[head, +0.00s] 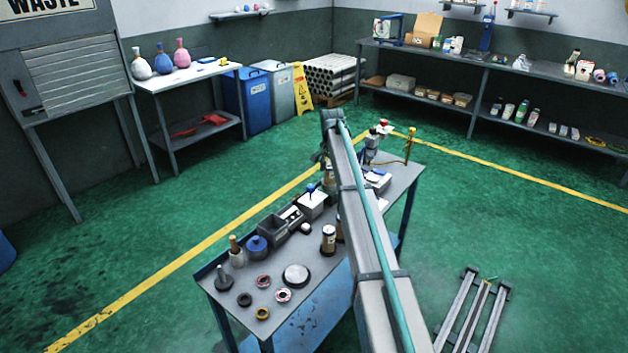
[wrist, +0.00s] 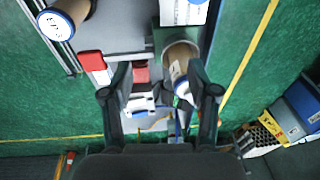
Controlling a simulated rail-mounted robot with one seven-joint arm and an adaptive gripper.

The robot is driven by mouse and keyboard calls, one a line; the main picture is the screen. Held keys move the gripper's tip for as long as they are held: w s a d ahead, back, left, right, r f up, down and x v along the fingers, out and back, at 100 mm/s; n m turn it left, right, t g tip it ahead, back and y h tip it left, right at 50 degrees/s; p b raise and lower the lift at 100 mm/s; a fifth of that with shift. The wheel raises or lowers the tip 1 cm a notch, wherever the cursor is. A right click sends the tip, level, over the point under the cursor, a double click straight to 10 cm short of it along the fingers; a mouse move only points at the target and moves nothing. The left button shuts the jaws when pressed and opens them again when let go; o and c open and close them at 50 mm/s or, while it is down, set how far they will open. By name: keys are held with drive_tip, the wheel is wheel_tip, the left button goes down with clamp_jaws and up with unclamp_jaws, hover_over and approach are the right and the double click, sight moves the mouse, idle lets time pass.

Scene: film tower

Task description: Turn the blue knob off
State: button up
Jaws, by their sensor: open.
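A small blue knob (head: 311,188) stands on top of a pale box (head: 313,204) on the grey workbench, left of my arm in the head view. I cannot make the knob out clearly in the wrist view. My gripper (wrist: 160,80) shows in the wrist view with its two dark fingers spread apart and nothing held between them. Beyond the fingers are a tan cylinder (wrist: 181,55) and a red-and-white item (wrist: 92,62). In the head view my arm hides part of the bench and most of the gripper.
The workbench (head: 225,297) also holds a dark blue round object (head: 257,246), a grey tray (head: 274,229), a labelled jar (head: 328,238) and several rings and discs near its front. Metal rails (head: 470,315) lie on the floor at right. Green floor surrounds the bench.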

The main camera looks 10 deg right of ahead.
wheel_tip(320, 180, up, 4)
drive_tip(key=r+n+g, duration=0.1)
drive_tip(key=g, duration=0.1)
hover_over(311, 186)
wheel_tip(311, 186, down, 11)
drive_tip(key=p, duration=0.3)
drive_tip(key=shift+f, duration=0.1)
clamp_jaws()
